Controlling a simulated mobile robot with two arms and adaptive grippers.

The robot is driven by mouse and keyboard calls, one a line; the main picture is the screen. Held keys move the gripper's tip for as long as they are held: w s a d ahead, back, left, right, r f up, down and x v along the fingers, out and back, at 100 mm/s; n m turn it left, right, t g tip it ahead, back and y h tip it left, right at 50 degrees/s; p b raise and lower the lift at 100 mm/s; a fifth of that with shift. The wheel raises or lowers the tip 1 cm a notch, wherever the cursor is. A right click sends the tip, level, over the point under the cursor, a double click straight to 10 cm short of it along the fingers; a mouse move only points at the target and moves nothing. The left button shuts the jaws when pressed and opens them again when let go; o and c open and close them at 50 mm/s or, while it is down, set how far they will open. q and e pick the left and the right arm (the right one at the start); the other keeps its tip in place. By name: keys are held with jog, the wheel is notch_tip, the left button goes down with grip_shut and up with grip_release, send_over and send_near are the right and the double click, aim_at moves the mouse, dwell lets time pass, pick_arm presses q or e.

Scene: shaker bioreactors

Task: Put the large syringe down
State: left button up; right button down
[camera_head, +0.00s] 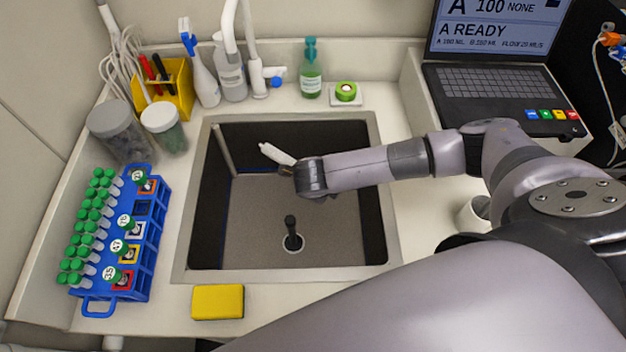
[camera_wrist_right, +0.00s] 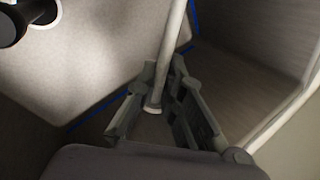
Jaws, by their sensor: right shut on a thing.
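My right gripper (camera_head: 291,169) reaches in from the right and is over the sink (camera_head: 388,225). It is shut on the large syringe (camera_head: 277,153), a white slender body that points up and left from the fingers. In the right wrist view the gripper fingers (camera_wrist_right: 168,100) sit on either side of a pale rod (camera_wrist_right: 167,55), which looks like part of the syringe and has a small flange at its lower end. The syringe's gripped part is mostly hidden in the head view. My left gripper is not in view.
A black plug (camera_head: 292,236) stands on the sink floor. Left of the sink is a blue rack (camera_head: 104,306) with green-capped tubes; a yellow sponge (camera_head: 218,302) lies in front. Bottles and a faucet (camera_head: 257,78) stand behind; a laptop (camera_head: 490,85) is at right.

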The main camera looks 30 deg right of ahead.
aim_at(327, 214)
notch_tip(327, 214, down, 16)
jog(key=shift+f+p, duration=0.25)
jog(key=shift+p, duration=0.05)
jog(key=c, duration=2.2)
grip_release()
jog(key=shift+f, duration=0.1)
jog(key=shift+o, duration=1)
jog(key=shift+r, duration=0.3)
jog(key=v, duration=1.1)
jog(key=shift+s+a+r, duration=0.2)
jog(key=shift+r, duration=0.1)
